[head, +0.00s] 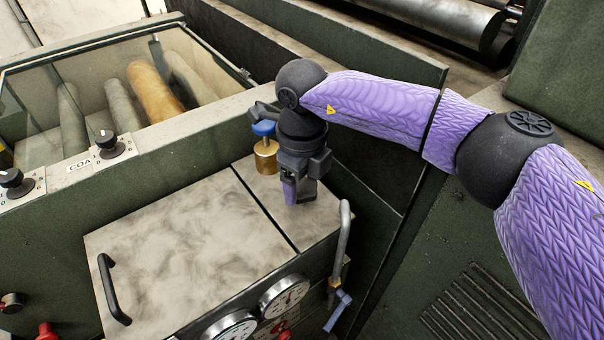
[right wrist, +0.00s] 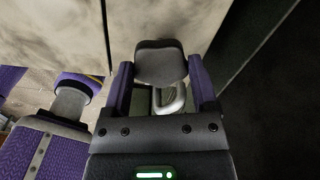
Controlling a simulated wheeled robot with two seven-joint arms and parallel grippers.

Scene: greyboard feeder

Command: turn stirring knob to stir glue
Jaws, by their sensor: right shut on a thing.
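My right gripper (head: 298,190) points down over the right strip of the machine's top plate in the head view. In the right wrist view its two purple fingers (right wrist: 160,88) are shut on the dark grey stirring knob (right wrist: 160,62). The knob's broad rounded head sits between the fingers, with a pale metal bent part showing below it. In the head view the gripper hides most of the knob. My left gripper does not show in the head view.
A brass valve with a blue handle (head: 265,155) stands close left of my right gripper. A grey bent pipe (head: 342,240) rises to its right. The lid (head: 185,240) has a black handle (head: 112,290). Gauges (head: 284,296) sit in front. Behind is a glass-covered bay with rollers (head: 155,90).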

